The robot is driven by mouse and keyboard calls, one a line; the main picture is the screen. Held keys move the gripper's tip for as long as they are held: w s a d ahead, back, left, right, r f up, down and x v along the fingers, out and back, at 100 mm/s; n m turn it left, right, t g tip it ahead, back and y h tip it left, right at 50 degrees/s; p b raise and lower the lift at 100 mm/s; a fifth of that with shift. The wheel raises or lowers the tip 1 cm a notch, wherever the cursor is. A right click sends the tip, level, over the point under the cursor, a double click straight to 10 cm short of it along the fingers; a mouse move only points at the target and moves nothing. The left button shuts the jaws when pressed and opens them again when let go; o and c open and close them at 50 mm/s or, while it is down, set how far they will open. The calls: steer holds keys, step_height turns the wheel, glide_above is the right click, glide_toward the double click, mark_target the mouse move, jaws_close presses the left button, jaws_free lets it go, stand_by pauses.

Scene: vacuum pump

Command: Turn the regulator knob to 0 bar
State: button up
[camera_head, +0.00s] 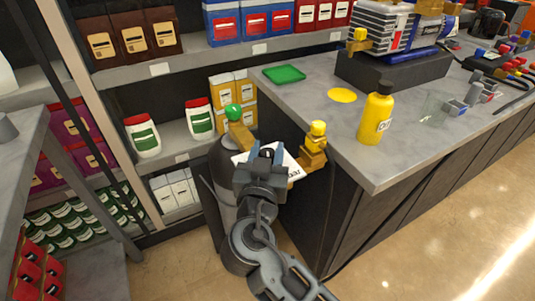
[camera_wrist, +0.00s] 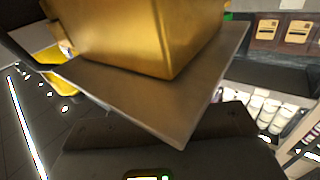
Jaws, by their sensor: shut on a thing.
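A golden regulator assembly stands above a grey cylinder (camera_head: 228,170) beside the counter, with a green knob (camera_head: 233,112) at its left and a yellow knob (camera_head: 318,128) at its right. My gripper (camera_head: 267,153) is at the middle of the assembly, in front of a white panel (camera_head: 290,165) with dark marks too small to read. Its blue fingers stand a little apart, shut on what appears to be the regulator knob, which they and the wrist hide. In the wrist view, a golden block (camera_wrist: 150,35) and a flat plate (camera_wrist: 150,95) fill the near space. The knob's setting is not readable.
The counter (camera_head: 400,165) at right carries a yellow bottle (camera_head: 376,115), a green tray (camera_head: 284,74), a yellow disc (camera_head: 342,95) and the pump (camera_head: 395,30). Stocked shelves (camera_head: 160,75) stand behind and left. The floor (camera_head: 440,260) at lower right is clear.

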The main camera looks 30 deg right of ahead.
steer(key=n+t+y, duration=0.2)
steer(key=n+y, duration=0.1)
steer(key=y, duration=0.1)
steer(key=shift+d, duration=0.1)
steer(key=shift+n+t+y+p, duration=0.4)
steer(key=shift+n+y, duration=0.3)
steer(key=shift+y, duration=0.7)
steer(key=o, duration=0.9)
